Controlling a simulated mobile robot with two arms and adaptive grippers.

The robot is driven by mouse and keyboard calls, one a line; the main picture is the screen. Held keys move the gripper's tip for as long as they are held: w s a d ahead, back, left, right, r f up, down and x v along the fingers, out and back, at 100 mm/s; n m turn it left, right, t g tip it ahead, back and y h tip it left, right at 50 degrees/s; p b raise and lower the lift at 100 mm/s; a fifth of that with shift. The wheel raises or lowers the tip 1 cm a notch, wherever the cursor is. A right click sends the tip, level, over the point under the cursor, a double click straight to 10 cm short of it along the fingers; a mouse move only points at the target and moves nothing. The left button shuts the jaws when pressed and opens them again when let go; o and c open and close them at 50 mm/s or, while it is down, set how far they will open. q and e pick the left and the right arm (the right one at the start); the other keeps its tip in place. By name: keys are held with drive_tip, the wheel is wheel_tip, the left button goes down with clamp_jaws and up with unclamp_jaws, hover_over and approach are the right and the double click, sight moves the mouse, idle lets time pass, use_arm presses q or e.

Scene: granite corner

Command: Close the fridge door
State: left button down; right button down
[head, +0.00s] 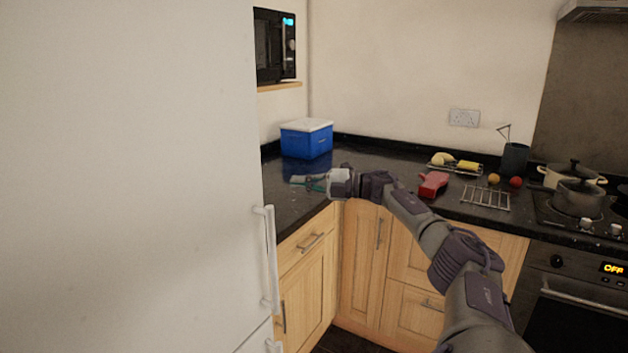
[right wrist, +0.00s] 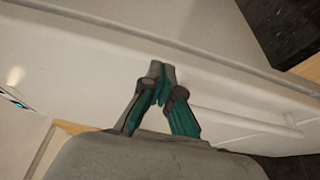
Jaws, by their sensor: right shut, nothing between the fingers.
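The fridge door (head: 130,180) is a large white panel filling the left of the head view, with a long white vertical handle (head: 270,260) near its right edge. The head view does not clearly show how far the door stands open. My right gripper (head: 294,180) is shut and empty, up and to the right of the handle, in front of the counter corner in the picture. In the right wrist view my right gripper (right wrist: 158,72) points at a white fridge surface (right wrist: 90,55), with the handle bar (right wrist: 235,122) beside it. I cannot tell whether the fingers touch. My left gripper is out of view.
Behind my right arm is a black granite worktop (head: 375,165) over wooden cabinets. A blue cool box (head: 306,140) stands in the corner below a microwave (head: 275,45). A red object (head: 433,184), a wire rack (head: 486,197) and pots (head: 578,197) are farther right.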

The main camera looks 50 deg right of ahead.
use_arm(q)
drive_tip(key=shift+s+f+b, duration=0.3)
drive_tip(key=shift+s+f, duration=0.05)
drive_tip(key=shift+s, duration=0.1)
use_arm(e)
drive_tip(key=d, duration=0.2)
drive_tip(key=s+d, duration=0.1)
drive_tip(key=d, duration=0.1)
drive_tip(key=shift+d, duration=0.2)
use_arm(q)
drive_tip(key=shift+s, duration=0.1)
use_arm(e)
drive_tip(key=shift+d, duration=0.1)
